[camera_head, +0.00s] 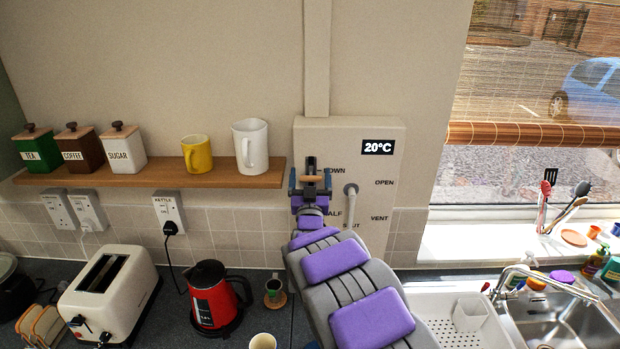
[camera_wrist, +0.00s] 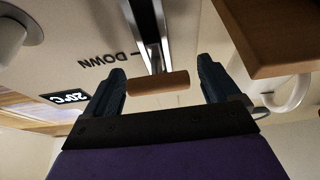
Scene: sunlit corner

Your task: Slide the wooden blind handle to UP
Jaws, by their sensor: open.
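The wooden blind handle (camera_head: 309,178) is a short brown bar at the slot (camera_head: 311,163) of the pale wall panel (camera_head: 340,135), beside the DOWN label. HALF shows lower down; no UP label is visible, and my arm hides the panel's lower part. My gripper (camera_head: 309,186) is at the handle. In the wrist view, the handle (camera_wrist: 158,83) lies between the open dark fingers of my gripper (camera_wrist: 161,65), with a gap on each side. The bamboo blind (camera_head: 545,75) covers the upper part of the window.
A grey knob (camera_head: 350,190) with OPEN, VENT and SHUT labels is just right of my gripper. A wooden shelf (camera_head: 230,180) with a white mug (camera_head: 250,145) ends close to the panel's left. Below are a red kettle (camera_head: 212,298), a toaster (camera_head: 108,290) and a sink (camera_head: 565,325).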

